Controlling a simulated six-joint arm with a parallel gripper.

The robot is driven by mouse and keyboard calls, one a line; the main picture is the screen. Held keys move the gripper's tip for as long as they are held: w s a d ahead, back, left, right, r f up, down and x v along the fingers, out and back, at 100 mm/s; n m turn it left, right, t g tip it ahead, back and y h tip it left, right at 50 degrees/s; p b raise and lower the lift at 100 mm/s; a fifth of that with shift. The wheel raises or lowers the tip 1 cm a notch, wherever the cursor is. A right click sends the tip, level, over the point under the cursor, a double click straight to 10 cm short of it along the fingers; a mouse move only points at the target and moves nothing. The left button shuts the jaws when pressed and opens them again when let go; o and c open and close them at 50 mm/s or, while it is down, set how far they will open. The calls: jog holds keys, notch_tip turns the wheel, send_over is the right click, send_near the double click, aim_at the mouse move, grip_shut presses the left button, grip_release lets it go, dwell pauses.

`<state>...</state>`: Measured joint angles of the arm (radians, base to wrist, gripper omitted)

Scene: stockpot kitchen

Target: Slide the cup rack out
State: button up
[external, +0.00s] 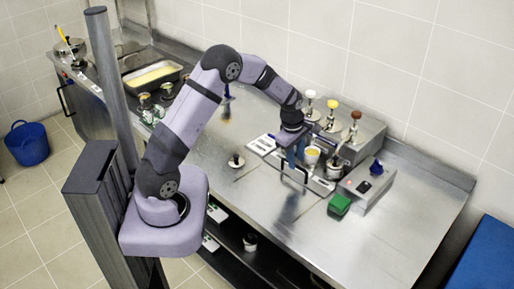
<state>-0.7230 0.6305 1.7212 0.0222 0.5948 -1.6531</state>
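What looks like the cup rack (320,185) is a low metal unit on the steel counter, below the sauce dispensers, with a dark bar handle along its front. A pale cup with a yellowish top (312,156) stands in or just behind it. My gripper (292,160) points down with blue fingers at the left end of the rack, close to the handle. At this size I cannot tell whether the fingers touch the handle or how far apart they are. My wrist hides part of the rack's left side.
Dispensers with white, yellow and brown knobs (355,116) stand behind. A grey box with a blue knob (366,184) and a green block (339,205) are at right. A small lidded item (236,161) stands left.

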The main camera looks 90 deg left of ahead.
jog(key=shift+w+a+f, duration=0.1)
jog(key=shift+f, duration=0.7)
grip_shut()
jog(key=s+d+b, duration=0.1)
jog(key=s+d, duration=1.1)
jog(key=shift+s+d, duration=0.25)
